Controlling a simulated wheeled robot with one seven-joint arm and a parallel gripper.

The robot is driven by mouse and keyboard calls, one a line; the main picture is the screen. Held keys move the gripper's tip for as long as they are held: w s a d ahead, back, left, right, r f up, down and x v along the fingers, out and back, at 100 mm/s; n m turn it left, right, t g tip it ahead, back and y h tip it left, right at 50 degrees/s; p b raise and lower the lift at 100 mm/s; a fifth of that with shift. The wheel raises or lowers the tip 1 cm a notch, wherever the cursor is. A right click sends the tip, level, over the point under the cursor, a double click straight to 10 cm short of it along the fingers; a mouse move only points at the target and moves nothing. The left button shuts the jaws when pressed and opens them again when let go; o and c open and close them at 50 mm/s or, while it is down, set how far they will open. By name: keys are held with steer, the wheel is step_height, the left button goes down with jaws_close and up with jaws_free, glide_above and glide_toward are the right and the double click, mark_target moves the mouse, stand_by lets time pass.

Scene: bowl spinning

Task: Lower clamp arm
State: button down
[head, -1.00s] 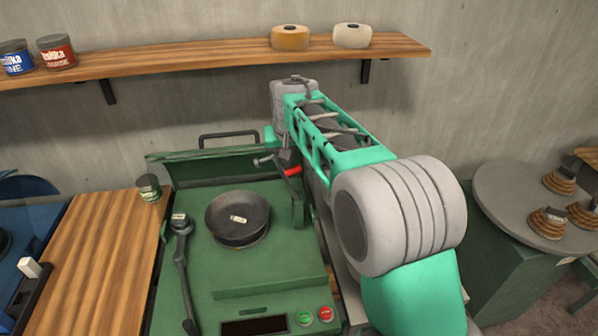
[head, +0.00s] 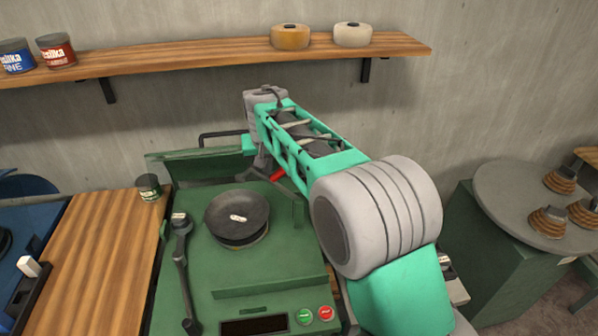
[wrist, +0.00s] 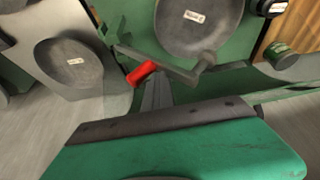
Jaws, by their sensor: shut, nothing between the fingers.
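A dark clamp arm (wrist: 178,68) with a red handle (wrist: 141,73) crosses the middle of the wrist view. In the head view the red handle (head: 277,175) shows just under my arm, and most of the clamp arm is hidden. My gripper (wrist: 157,92) is shut and empty, with its fingers right beside the red handle; I cannot tell whether they touch it. In the head view my gripper is mostly hidden behind my own arm. A dark round bowl (head: 237,216) with a small white label sits on the green machine (head: 260,270), left of the handle.
A dark jointed lever (head: 181,255) lies along the machine's left side. A small jar (head: 148,187) stands on the wooden bench (head: 105,260). A raised green panel (head: 205,165) is at the machine's back. A wooden shelf (head: 210,55) hangs above. A round grey table (head: 520,205) stands right.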

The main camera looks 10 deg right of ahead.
steer(key=shift+a+f, duration=0.45)
steer(key=shift+a, duration=0.15)
steer(key=shift+a+f, duration=0.4)
steer(key=shift+a, duration=0.2)
steer(key=shift+a+f+b, duration=0.6)
steer(key=shift+a+f, duration=0.3)
steer(key=shift+r, duration=0.1)
step_height(320, 180, up, 10)
steer(key=p, duration=0.7)
steer(key=shift+r+p, duration=0.35)
steer(key=shift+r, duration=0.55)
